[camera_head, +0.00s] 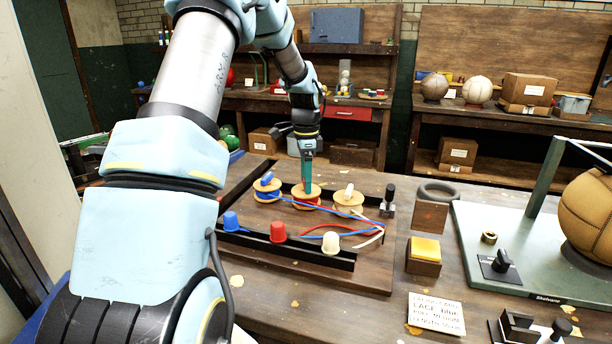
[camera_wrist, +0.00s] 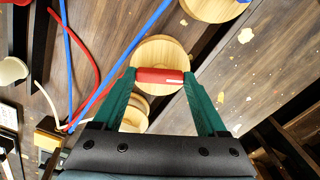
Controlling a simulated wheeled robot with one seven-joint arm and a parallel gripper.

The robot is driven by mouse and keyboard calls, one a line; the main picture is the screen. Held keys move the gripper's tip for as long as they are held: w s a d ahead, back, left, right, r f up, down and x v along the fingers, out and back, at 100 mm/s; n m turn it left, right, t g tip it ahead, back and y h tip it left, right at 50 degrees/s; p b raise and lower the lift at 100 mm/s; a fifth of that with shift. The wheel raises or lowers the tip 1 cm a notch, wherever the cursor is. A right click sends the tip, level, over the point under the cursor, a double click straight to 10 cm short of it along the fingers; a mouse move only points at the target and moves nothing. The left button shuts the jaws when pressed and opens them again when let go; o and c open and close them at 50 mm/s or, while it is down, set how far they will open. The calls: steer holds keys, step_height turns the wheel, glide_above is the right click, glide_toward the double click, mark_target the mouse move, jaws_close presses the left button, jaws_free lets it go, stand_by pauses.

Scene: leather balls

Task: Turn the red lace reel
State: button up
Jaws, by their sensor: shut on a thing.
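The red lace reel (camera_head: 306,204) is the middle of three wooden reels on the dark-framed board. In the wrist view its round wooden top (camera_wrist: 158,50) carries a red bar-shaped handle (camera_wrist: 160,76). My gripper (camera_head: 307,184) points down onto it from above. In the wrist view the green fingers of my gripper (camera_wrist: 160,78) close on the two ends of the red handle. A red lace (camera_head: 322,226) shows on the board in front of the reels. The fingers hide much of the red handle in the head view.
The blue reel (camera_head: 267,188) stands left of the red one and the white reel (camera_head: 348,201) right. A yellow-topped block (camera_head: 424,254) lies to the right.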

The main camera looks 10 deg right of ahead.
steer(key=shift+r+m, duration=0.1)
steer(key=shift+m, duration=0.6)
steer(key=shift+d, duration=0.1)
steer(key=o, duration=1.3)
step_height(320, 180, up, 11)
steer(key=b, duration=0.1)
steer(key=shift+b, duration=0.4)
